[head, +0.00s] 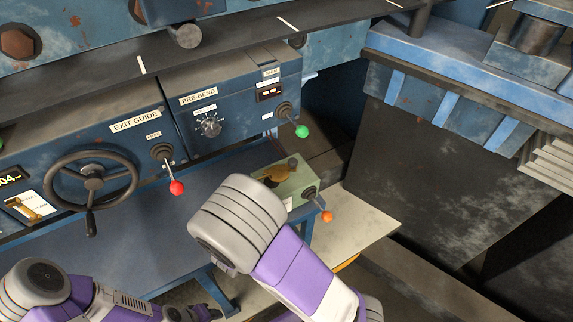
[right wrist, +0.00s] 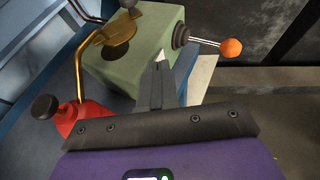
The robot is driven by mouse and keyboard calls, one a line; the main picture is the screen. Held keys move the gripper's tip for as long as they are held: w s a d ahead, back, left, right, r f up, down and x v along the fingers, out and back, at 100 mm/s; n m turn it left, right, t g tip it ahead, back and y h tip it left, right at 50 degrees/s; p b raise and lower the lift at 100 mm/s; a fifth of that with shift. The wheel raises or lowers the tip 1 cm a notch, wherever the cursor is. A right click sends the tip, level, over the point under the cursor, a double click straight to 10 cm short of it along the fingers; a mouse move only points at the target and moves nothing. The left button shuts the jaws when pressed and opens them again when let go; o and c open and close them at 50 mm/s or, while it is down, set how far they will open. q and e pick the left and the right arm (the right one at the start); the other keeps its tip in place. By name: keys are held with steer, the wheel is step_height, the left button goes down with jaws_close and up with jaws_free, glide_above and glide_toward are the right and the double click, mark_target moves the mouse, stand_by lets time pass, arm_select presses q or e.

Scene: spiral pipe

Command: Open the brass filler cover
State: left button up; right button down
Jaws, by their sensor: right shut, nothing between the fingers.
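The brass filler cover (head: 275,174) is on top of a small green box (head: 296,184), below the PRE-BEND panel. In the right wrist view, the brass cover (right wrist: 118,29) lies just beyond a dark round patch on the box top that looks like an uncovered opening. My right gripper (right wrist: 157,78) is shut and empty, in front of the green box (right wrist: 145,60) and apart from the cover. In the head view it is hidden behind my right forearm. My left gripper (head: 205,313) is partly seen at the bottom edge; its jaws are unclear.
An orange-knobbed lever (right wrist: 231,48) sticks out of the box's right side. A red can (right wrist: 85,117) with a brass spout and black knob stands left of my right gripper. Red (head: 177,187) and green (head: 302,131) knobbed levers and a handwheel (head: 92,178) project from the panels.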

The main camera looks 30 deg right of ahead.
mark_target(291, 166)
step_height(291, 166, up, 3)
steer(key=w+a+n+t, duration=0.1)
steer(key=w+t, duration=0.1)
steer(key=x, duration=0.4)
steer(key=r+x, duration=0.1)
steer(key=x, duration=0.4)
steer(key=p+x, duration=0.1)
steer(key=x, duration=0.3)
steer(key=shift+w+d+r, duration=0.2)
steer(key=shift+w+d, duration=0.1)
steer(key=shift+w, duration=0.1)
arm_select(q)
steer(key=shift+r, duration=0.65)
